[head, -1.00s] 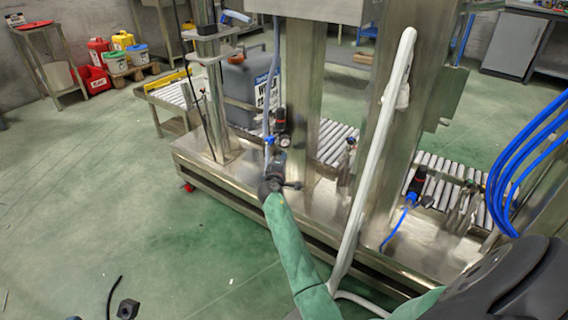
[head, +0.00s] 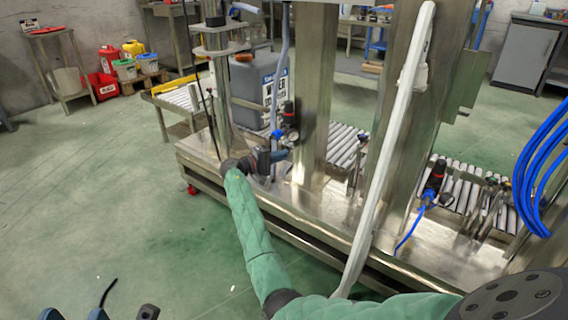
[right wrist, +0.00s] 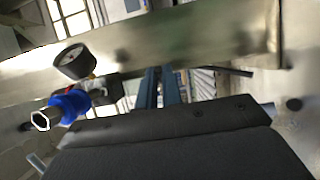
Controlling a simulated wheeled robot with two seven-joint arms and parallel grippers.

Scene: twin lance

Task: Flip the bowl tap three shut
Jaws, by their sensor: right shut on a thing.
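My right gripper (head: 285,154), at the end of the green-sleeved arm, is by a steel post at the line's front edge. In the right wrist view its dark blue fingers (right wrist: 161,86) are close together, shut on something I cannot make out. Just above it in the head view are a blue fitting (head: 277,135) and a round gauge (head: 293,136). The right wrist view shows the gauge (right wrist: 76,62) and the blue fitting with a metal hex end (right wrist: 62,107), both left of the fingers. Which tap is number three I cannot tell. My left gripper (head: 74,314) is cut off at the bottom left, fingers apart.
Steel posts rise from the line, one (head: 312,90) beside my right gripper. A grey canister (head: 255,85) stands behind. A white pole (head: 385,150) and blue hoses (head: 540,165) are to the right. Open green floor (head: 100,200) lies to the left.

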